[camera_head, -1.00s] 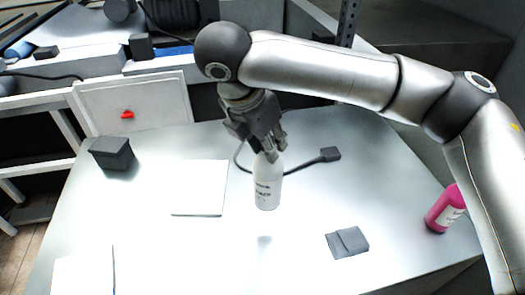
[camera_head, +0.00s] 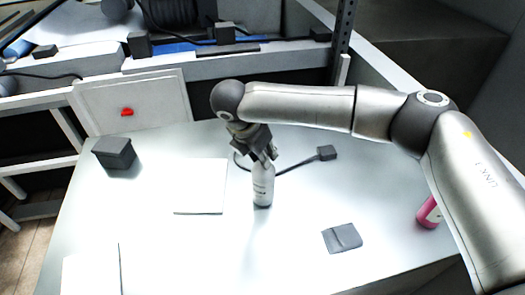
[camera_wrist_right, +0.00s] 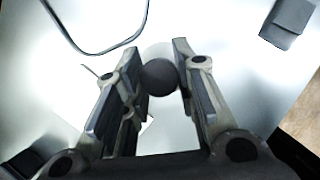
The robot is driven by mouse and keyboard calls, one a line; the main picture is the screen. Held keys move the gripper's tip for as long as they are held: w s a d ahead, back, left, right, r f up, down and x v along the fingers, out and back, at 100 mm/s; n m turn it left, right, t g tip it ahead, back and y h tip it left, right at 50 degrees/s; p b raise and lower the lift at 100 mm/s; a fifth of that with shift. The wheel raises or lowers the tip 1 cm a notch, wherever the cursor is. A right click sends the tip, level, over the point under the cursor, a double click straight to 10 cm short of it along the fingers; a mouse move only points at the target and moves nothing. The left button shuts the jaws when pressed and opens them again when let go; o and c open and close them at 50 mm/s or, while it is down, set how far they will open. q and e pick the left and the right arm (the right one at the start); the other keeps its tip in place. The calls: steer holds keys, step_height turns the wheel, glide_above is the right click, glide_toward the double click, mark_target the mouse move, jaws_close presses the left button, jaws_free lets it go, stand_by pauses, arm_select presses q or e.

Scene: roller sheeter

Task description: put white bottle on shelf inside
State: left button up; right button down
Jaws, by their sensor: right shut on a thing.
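In the right wrist view my right gripper's fingers (camera_wrist_right: 160,75) flank a dark round top (camera_wrist_right: 160,76), seemingly the bottle's. My left gripper is not in view. No shelf interior can be made out clearly.
A flat white sheet (camera_head: 200,186), a dark box (camera_head: 114,153), a grey pad (camera_head: 342,238) and a black cable end (camera_head: 327,153) lie on the table (camera_head: 200,255). A pink bottle (camera_head: 429,213) is partly behind my right arm. A white panel with a red handle (camera_head: 127,113) stands behind.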

stand_by(0.3)
steer(key=c, duration=1.2)
jaws_free()
steer(key=shift+f, duration=0.15)
steer(key=shift+o, duration=0.2)
